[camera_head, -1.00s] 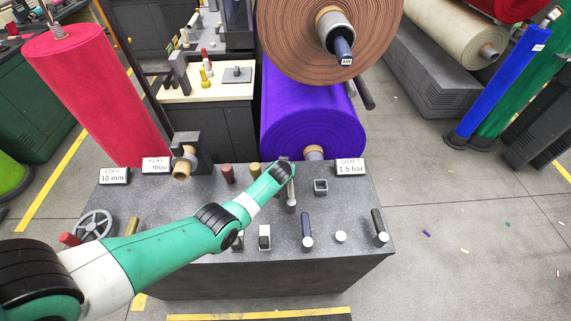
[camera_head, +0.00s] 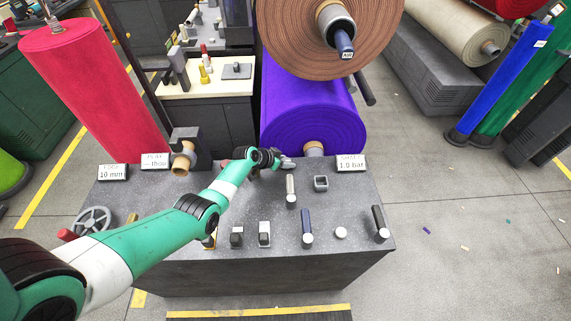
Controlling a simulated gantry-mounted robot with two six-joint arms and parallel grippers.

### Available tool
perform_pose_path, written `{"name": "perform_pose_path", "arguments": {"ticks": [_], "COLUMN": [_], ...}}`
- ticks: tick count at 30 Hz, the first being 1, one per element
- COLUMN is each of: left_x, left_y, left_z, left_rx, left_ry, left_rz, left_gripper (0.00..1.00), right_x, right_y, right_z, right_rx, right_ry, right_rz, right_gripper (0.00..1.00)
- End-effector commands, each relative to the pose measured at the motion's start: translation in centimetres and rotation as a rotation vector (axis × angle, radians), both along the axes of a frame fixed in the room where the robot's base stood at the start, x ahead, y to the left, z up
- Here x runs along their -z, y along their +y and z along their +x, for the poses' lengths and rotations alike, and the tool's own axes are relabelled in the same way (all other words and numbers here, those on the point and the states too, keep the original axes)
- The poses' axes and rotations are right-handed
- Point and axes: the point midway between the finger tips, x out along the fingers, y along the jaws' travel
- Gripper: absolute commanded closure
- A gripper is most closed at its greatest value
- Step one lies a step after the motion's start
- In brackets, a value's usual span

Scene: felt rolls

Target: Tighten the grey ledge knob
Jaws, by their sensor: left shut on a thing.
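My left arm reaches in from the left across the dark grey ledge (camera_head: 330,220). Its wrist is bent near the ledge's back edge, and my left gripper (camera_head: 286,163) points to the right there, low over the top. It is shut on what seems to be the grey ledge knob, which the gripper and wrist mostly hide. A metal lever with a pale round end (camera_head: 291,190) stands just in front of the gripper. My right gripper is not in view.
The ledge carries a square grey socket (camera_head: 321,184), a blue-handled lever (camera_head: 307,229), a black-handled lever (camera_head: 380,225), switches (camera_head: 264,234) and a handwheel (camera_head: 93,222).

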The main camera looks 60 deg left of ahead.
Motion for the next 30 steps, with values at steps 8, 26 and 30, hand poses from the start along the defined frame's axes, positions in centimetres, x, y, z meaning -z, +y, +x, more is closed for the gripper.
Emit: {"name": "perform_pose_path", "arguments": {"ticks": [8,26,30], "left_x": [0.16,0.11,-0.04], "left_y": [-0.01,-0.03,-0.03], "left_z": [-0.11,-0.07,-0.11], "left_rx": [0.030,0.030,0.030], "left_ry": [0.005,0.004,0.003], "left_rz": [-0.001,0.000,0.000], "left_gripper": [1.00,0.17,0.17], "right_x": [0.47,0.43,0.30], "right_y": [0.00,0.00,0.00], "right_z": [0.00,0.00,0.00], "right_rx": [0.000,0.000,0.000], "right_ry": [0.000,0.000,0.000], "right_rz": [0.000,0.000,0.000], "right_gripper": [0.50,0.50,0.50]}}
